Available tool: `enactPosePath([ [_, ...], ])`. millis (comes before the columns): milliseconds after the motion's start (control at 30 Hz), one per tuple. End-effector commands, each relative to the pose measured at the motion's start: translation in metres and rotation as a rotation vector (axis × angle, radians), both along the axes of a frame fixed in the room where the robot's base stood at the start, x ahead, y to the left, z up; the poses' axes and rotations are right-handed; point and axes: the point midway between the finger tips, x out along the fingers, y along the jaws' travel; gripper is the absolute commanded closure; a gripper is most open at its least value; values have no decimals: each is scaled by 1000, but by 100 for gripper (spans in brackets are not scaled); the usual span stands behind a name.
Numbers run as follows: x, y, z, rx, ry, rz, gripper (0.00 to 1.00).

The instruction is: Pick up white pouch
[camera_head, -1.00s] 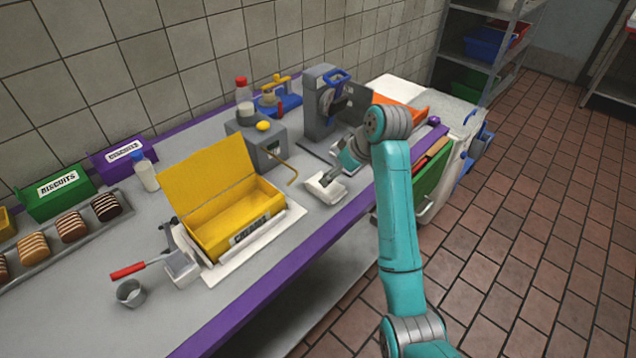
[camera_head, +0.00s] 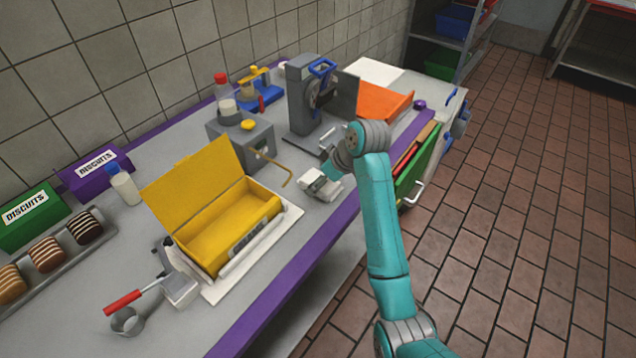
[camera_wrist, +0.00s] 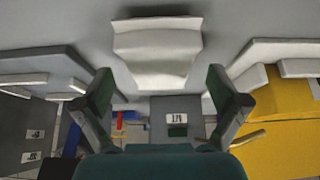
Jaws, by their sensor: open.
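The white pouch (camera_head: 316,190) lies on the grey worktop near its purple front edge, right of the open yellow box (camera_head: 236,213). In the wrist view the pouch (camera_wrist: 157,52) is a pale, crumpled block with a flared end, centred just beyond my fingertips. My gripper (camera_head: 328,174) is at the pouch in the head view and hides part of it. The wrist view shows my gripper (camera_wrist: 160,83) open, one finger on each side below the pouch, with nothing between them. I cannot tell whether a finger touches the pouch.
A grey machine with a blue handle (camera_head: 310,105) stands behind the pouch. A grey box with a yellow knob (camera_head: 240,140) and a bent brass rod (camera_head: 289,180) stand to the left. An orange tray (camera_head: 385,101) is at the right. Worktop in front of the yellow box is narrow.

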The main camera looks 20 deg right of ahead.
Motion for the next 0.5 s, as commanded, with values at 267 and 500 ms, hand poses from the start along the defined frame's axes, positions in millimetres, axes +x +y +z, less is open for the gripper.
enactPosePath([
  [267,0,0,-2,0,0,0,3],
  [500,0,0,-5,-1,1,0,3],
])
